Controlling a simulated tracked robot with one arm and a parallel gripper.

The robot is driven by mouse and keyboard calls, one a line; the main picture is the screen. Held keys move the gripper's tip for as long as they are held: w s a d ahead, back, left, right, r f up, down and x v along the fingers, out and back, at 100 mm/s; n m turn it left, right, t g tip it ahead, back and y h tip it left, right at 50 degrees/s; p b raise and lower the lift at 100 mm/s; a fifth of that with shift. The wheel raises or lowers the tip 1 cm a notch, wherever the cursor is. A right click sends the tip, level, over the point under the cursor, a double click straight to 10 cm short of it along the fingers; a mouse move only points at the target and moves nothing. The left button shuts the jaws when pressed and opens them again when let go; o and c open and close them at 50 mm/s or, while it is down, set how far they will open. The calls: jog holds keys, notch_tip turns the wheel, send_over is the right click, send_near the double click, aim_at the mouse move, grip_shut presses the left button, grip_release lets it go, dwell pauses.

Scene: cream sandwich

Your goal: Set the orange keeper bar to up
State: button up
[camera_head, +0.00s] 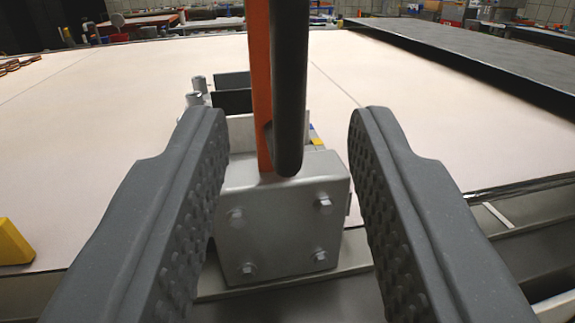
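The orange keeper bar (259,95) stands upright above a grey metal bracket (283,215) with several bolts. Its top runs out of the picture. A dark rounded bar (290,85) stands right beside it, on its right, and covers part of it. My gripper (288,130) is open. Its two dark, studded fingers stand left and right of the bracket, with visible gaps. The bars rise in the space between the fingertips. I see no finger touching the bar, and I cannot tell how far the bar is beyond the fingers.
A wide pale table surface (100,130) spreads behind the bracket. A grey slab (480,60) with a dark edge lies at the right. A yellow block (14,243) sits at the left edge. Small metal posts (198,86) stand behind the bracket. Cluttered benches fill the background.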

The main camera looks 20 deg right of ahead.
jog(key=b+v, duration=1.1)
jog(key=shift+f, duration=0.15)
dwell(0.3)
dwell(0.4)
